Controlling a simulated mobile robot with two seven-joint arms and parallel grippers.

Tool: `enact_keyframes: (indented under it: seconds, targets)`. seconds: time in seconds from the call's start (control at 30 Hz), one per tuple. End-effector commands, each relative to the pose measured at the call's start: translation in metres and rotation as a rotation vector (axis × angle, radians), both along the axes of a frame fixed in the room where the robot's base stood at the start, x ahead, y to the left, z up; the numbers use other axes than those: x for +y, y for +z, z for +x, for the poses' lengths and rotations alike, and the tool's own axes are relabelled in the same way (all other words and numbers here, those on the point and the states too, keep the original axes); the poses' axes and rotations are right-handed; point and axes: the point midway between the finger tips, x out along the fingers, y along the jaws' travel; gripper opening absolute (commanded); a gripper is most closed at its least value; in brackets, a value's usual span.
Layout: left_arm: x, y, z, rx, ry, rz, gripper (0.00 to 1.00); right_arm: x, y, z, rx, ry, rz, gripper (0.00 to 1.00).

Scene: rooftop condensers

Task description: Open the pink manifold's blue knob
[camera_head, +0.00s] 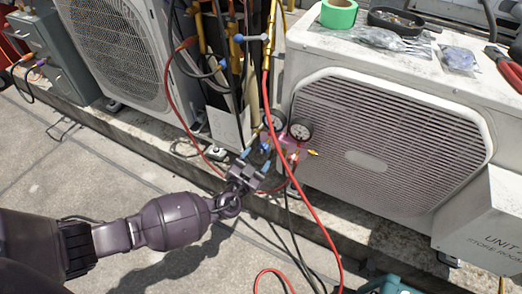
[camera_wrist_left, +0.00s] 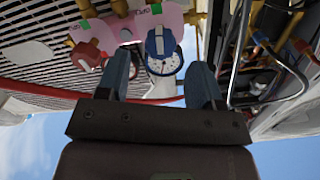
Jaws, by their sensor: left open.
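The pink manifold (camera_head: 283,144) hangs on hoses in front of the right condenser unit, with two round gauges (camera_head: 300,130) above it. It also shows in the left wrist view (camera_wrist_left: 128,27), where its blue knob (camera_wrist_left: 158,42) overlaps a white dial and its red knob (camera_wrist_left: 88,52) is to the left. The blue knob (camera_head: 265,147) is small in the head view. My left gripper (camera_head: 256,161) is open just left of and below the manifold. In the wrist view its two blue fingers (camera_wrist_left: 160,82) stand either side of the blue knob's line, apart from it and empty.
Red and black hoses (camera_head: 318,228) hang in front and right of my left gripper. Condensers (camera_head: 385,150) stand behind, with green tape (camera_head: 338,14) on top of the right one. A teal item (camera_head: 390,286) is at the bottom edge. The concrete floor at left is mostly clear.

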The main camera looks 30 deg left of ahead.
Motion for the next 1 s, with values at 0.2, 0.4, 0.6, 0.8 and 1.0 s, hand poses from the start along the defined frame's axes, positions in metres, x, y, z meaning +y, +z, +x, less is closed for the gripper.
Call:
enact_keyframes:
  seconds: [0.2, 0.4, 0.6, 0.8, 1.0]
  targets:
    - [0.002, 0.001, -0.038, 0.000, -0.001, 0.002, 0.60, 0.001, -0.001, -0.001, 0.020, 0.009, -0.006, 0.64]
    - [0.002, 0.001, -0.055, -0.001, 0.000, 0.001, 0.60, 0.002, -0.003, -0.002, 0.027, 0.014, -0.007, 0.64]
    - [0.002, 0.000, -0.059, 0.000, 0.000, 0.001, 0.60, 0.002, -0.004, -0.001, 0.029, 0.014, -0.007, 0.64]
    - [0.002, 0.000, -0.059, 0.000, 0.000, 0.001, 0.60, 0.003, -0.003, -0.001, 0.027, 0.011, -0.005, 0.64]
    - [0.002, 0.000, -0.059, 0.000, 0.000, 0.001, 0.60, 0.002, -0.003, -0.001, 0.025, 0.003, -0.003, 0.64]
